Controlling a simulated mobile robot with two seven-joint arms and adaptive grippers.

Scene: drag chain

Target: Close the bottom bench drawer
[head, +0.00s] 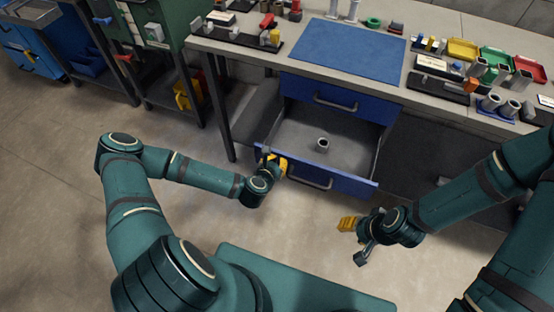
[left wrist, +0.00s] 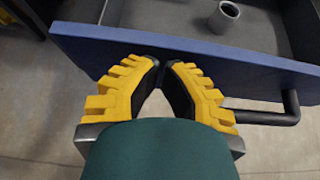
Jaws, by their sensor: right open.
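The bottom bench drawer is pulled out, its blue front (head: 346,184) facing me; the front also spans the left wrist view (left wrist: 250,70). Its dark bar handle (head: 312,182) shows in the left wrist view (left wrist: 275,117), right of my fingers. My left gripper (head: 277,161) is at the left end of the drawer front. In the left wrist view its yellow fingers (left wrist: 164,66) meet at the tips, with nothing between them, over the front panel; I cannot tell whether they touch it. My right gripper (head: 355,238) is open and empty, in front of the drawer to the right.
A grey hollow cylinder (head: 322,144) stands in the open drawer. The upper blue drawer (head: 335,98) is shut. The benchtop carries a blue mat (head: 350,50), coloured bins (head: 462,48) and parts. A green cabinet (head: 150,25) stands left. The floor before the drawer is clear.

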